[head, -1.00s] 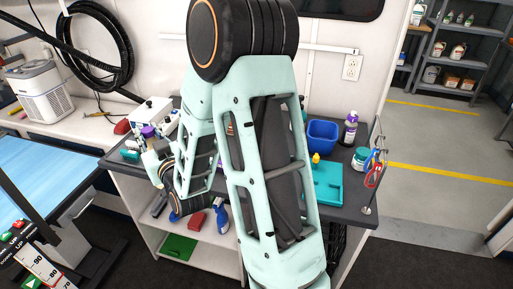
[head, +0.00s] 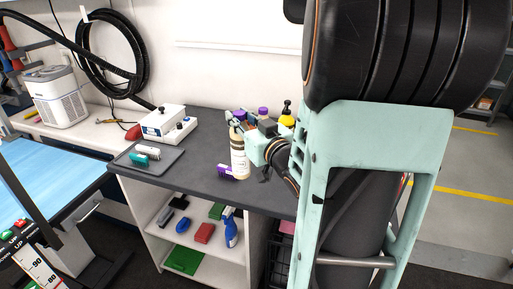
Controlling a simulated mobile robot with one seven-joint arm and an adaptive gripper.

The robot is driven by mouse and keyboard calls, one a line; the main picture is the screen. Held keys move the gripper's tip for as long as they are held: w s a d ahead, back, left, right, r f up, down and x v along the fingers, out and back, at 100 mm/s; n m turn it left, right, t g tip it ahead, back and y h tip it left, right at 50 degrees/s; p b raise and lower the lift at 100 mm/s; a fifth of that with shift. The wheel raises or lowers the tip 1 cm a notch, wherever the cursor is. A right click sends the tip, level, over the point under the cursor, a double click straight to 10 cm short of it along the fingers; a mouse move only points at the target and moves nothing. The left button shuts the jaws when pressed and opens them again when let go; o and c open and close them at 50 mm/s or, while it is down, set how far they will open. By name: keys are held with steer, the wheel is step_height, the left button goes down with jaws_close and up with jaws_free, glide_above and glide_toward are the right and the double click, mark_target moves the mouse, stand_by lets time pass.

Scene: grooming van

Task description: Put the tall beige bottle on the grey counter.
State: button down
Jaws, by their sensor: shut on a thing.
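The tall beige bottle (head: 239,163) stands upright at the front part of the grey counter (head: 204,150) in the head view. My gripper (head: 241,130) is shut on its upper part, reaching in from the right. The gripper's fingers and wrist hide some of the bottle's top. The bottle's base shows against the counter near its front edge; I cannot tell whether it touches the surface.
A purple item (head: 226,171) lies close beside the bottle's base. A dark tray (head: 160,167) with small items and a white box device (head: 164,124) are to the left. A yellow bottle with a black pump (head: 287,118) stands behind my wrist. Bare counter lies between tray and bottle.

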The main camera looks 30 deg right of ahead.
steer(key=s+d+r+p, duration=0.2)
steer(key=s+d+r, duration=0.2)
steer(key=s+d, duration=0.55)
steer(key=w+d+f, duration=0.5)
steer(key=w+f, duration=0.4)
steer(key=f, duration=0.4)
steer(key=shift+w+d+f+m+h+b, duration=0.15)
steer(key=shift+w+m+h+b, duration=0.15)
steer(key=shift+w+h, duration=0.1)
steer(key=shift+f, duration=0.2)
steer(key=c, duration=1.7)
jaws_free()
steer(key=shift+s, duration=0.1)
steer(key=shift+o, duration=0.2)
